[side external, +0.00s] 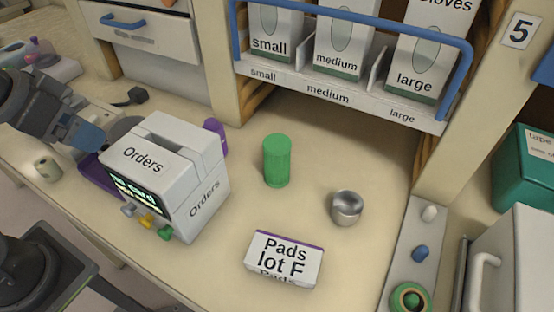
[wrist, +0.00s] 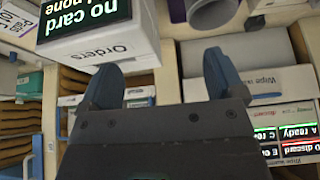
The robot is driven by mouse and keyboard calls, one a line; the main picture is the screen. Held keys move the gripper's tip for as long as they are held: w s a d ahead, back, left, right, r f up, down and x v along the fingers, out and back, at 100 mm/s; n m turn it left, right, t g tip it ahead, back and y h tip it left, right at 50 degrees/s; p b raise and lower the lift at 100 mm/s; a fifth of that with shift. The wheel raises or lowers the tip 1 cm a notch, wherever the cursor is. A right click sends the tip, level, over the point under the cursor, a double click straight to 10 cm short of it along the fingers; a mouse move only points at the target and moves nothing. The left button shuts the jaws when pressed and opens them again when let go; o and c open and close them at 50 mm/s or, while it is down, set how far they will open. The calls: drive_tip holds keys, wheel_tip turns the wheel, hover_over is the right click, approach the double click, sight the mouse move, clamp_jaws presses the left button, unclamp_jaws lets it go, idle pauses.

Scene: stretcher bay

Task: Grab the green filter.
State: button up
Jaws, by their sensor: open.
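The green filter (side external: 277,161) is a plain green cylinder standing upright on the beige counter, near the middle of the side external view. I do not see it in the wrist view. My gripper (side external: 92,138) is at the left of the side external view, beyond the white Orders box and well apart from the filter. In the wrist view my gripper (wrist: 160,78) shows two blue fingers spread apart with nothing between them.
The Orders box (side external: 205,200) stands between my gripper and the filter. A purple object (side external: 215,135) is partly hidden behind it. A metal cup (side external: 346,207) and a Pads box (side external: 284,262) sit nearby. A glove rack (side external: 330,88) is behind. Counter around the filter is clear.

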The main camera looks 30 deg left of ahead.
drive_tip(key=w+d+r+m+g, duration=0.1)
drive_tip(key=w+d+r+m, duration=0.25)
drive_tip(key=w, duration=0.25)
drive_tip(key=m+g, duration=0.5)
drive_tip(key=m, duration=0.8)
hover_over(277, 142)
wheel_tip(277, 142, down, 5)
drive_tip(key=shift+n, duration=0.25)
wheel_tip(277, 142, down, 7)
drive_tip(key=shift+w+d+f, duration=0.15)
drive_tip(key=shift+f, duration=2.7)
drive_tip(key=c, duration=1.1)
